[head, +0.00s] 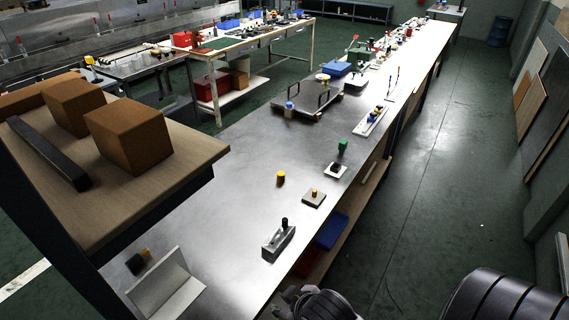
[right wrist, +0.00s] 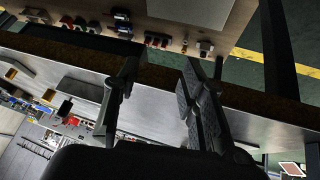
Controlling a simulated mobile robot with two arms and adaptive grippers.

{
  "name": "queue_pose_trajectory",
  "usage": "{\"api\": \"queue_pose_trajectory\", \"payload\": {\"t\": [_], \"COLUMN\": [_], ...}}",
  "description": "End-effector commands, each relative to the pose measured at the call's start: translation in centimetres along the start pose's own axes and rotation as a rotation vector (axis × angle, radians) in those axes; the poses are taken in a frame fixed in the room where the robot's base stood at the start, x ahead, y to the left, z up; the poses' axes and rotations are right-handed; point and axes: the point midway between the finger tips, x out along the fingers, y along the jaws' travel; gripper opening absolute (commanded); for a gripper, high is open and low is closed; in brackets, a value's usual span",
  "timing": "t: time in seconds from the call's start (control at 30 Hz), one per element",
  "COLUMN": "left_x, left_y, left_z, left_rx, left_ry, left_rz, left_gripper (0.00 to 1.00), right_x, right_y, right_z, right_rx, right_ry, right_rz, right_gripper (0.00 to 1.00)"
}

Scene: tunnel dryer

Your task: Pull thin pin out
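A small grey square block (head: 314,199) lies on the steel bench near its right edge, with a short yellow-topped pin (head: 314,191) standing in it. I cannot tell for certain which piece is the thin pin. My right gripper (head: 312,302) shows at the bottom of the head view, beyond the bench's front right edge and apart from these pieces. In the right wrist view my right gripper (right wrist: 158,75) has its two fingers well apart, with nothing between them. My left gripper is not in view.
A grey block with a black knob (head: 279,238) stands near the bench edge, nearer than the pin block. A green-topped piece (head: 342,147) stands farther back. A raised wooden shelf (head: 190,165) with brown blocks overhangs the left. A blue bin (head: 331,231) sits below the bench top.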

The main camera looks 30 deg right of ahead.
Motion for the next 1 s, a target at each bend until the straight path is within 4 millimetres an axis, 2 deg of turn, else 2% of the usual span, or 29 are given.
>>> {"api": "queue_pose_trajectory", "payload": {"t": [0.03,0.17,0.27,0.37,0.47,0.53,0.6,0.67,0.7,0.8,0.87,0.9,0.97,1.0], "left_x": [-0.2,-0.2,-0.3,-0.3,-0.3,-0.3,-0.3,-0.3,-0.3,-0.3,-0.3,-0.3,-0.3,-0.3], "left_y": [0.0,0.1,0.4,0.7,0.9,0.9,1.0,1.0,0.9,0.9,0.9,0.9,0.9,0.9], "left_z": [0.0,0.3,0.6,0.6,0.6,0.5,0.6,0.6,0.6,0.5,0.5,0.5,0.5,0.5], "left_rx": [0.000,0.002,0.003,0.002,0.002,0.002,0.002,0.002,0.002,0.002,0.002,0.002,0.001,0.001], "left_ry": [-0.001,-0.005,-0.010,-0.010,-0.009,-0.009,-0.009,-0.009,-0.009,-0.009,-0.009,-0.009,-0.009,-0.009], "left_rz": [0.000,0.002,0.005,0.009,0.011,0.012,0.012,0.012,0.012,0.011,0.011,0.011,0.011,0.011], "left_gripper": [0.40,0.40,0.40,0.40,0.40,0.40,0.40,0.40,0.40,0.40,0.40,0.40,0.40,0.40], "right_x": [-0.9,-0.9,-1.9,-3.2,-5.9,-9.0,-12.5,-15.5,-17.1,-20.0,-20.4,-20.2,-19.1,-17.9], "right_y": [0.5,2.2,3.4,4.4,4.8,4.1,2.5,0.3,-1.4,-5.9,-8.4,-9.9,-11.3,-11.7], "right_z": [-1.3,-6.3,-10.7,-15.9,-22.4,-27.3,-31.5,-34.0,-35.1,-36.2,-35.7,-35.1,-33.9,-32.9], "right_rx": [-0.007,-0.063,-0.114,-0.191,-0.318,-0.448,-0.612,-0.773,-0.890,-1.218,-1.441,-1.599,-1.850,-2.025], "right_ry": [0.035,0.199,0.342,0.521,0.761,0.965,1.179,1.351,1.457,1.687,1.793,1.847,1.895,1.904], "right_rz": [0.016,0.092,0.155,0.231,0.327,0.402,0.473,0.523,0.549,0.587,0.587,0.574,0.537,0.497], "right_gripper": [0.38,0.38,0.38,0.38,0.38,0.38,0.38,0.38,0.38,0.38,0.38,0.38,0.38,0.38]}}
